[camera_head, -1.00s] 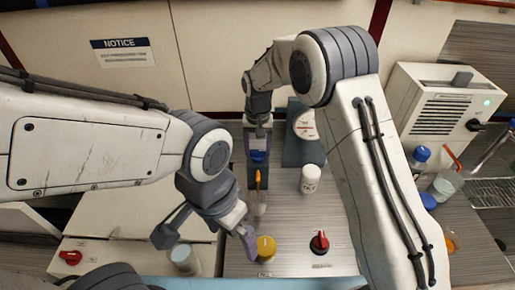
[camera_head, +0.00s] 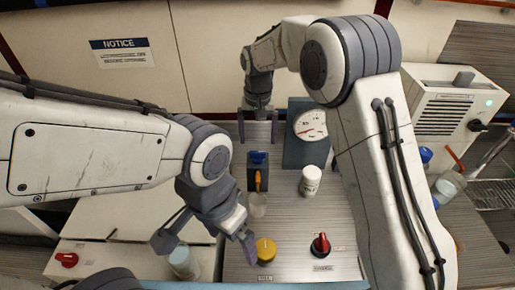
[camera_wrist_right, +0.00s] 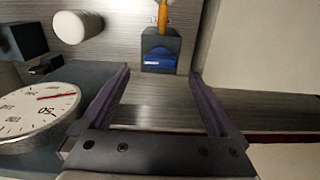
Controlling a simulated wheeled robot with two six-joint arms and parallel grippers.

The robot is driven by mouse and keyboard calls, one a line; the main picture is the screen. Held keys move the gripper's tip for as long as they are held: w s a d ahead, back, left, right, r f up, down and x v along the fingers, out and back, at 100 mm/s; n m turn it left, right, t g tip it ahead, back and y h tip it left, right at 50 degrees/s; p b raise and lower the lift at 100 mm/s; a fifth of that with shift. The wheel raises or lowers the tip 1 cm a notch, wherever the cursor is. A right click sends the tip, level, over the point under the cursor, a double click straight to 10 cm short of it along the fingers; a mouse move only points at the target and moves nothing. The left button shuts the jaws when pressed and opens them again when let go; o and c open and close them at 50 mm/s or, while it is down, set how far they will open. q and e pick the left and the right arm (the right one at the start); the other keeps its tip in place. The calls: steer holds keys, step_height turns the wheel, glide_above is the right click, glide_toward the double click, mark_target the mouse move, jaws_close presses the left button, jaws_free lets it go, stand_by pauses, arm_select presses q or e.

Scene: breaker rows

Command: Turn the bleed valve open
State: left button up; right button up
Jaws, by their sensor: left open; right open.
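I cannot read which control is labelled the bleed valve. A dark block (camera_head: 258,183) with a blue part (camera_head: 258,158) and an orange lever (camera_head: 258,181) stands mid-panel; it also shows in the right wrist view (camera_wrist_right: 160,60). A yellow knob (camera_head: 266,249) and a red knob on a black base (camera_head: 320,244) sit near the front edge. My right gripper (camera_head: 258,128) is open and empty, behind the block. In the right wrist view, nothing is between its fingers (camera_wrist_right: 160,88). My left gripper (camera_head: 207,240) is open, one finger close beside the yellow knob; contact is unclear.
A dial gauge (camera_head: 311,125) stands right of my right gripper. Another red knob (camera_head: 67,260) is at the far left. A white machine (camera_head: 440,105) stands at the right.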

mark_target(258, 151)
step_height(258, 151, up, 5)
steer(key=shift+f, duration=0.15)
stand_by(0.3)
step_height(258, 151, down, 10)
steer(key=shift+f+p, duration=0.25)
steer(key=shift+p, duration=0.6)
steer(key=shift+r, duration=0.1)
steer(key=shift+n, duration=0.3)
